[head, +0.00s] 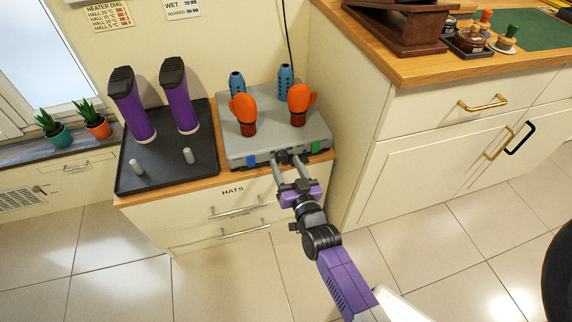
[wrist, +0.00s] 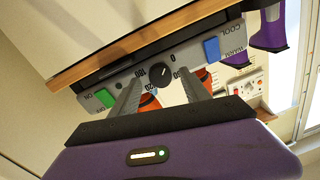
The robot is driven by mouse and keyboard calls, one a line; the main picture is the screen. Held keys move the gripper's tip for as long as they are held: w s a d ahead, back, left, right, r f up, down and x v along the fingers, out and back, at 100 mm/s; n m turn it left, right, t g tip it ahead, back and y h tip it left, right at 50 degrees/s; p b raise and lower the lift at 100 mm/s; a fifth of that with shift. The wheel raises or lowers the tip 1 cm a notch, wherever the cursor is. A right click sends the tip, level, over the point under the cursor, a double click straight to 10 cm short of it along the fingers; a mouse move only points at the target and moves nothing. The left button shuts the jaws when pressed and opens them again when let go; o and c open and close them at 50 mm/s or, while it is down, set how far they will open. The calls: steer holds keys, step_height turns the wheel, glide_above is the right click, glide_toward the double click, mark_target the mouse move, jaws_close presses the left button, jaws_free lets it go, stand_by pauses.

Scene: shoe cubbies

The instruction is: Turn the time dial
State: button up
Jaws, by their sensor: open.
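The time dial (wrist: 161,73) is a round black knob with a pale pointer mark, on the grey front panel of the dryer box (head: 262,137). In the head view the dial is mostly hidden at my fingertips. My gripper (head: 286,160) reaches up to the panel from the front. In the wrist view its two grey fingers stand apart, one on each side of the dial. I cannot tell whether either finger touches it.
A blue switch (wrist: 211,49) and a green switch (wrist: 105,98) flank the dial. Orange mitts (head: 301,97) stand on the box. Purple boots (head: 133,104) stand on a black tray (head: 150,178) to the left. A wooden-topped counter (head: 440,68) rises at right.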

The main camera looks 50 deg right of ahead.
steer(key=shift+w+d, duration=0.2)
steer(key=shift+w, duration=0.25)
steer(key=shift+c, duration=0.4)
jaws_close()
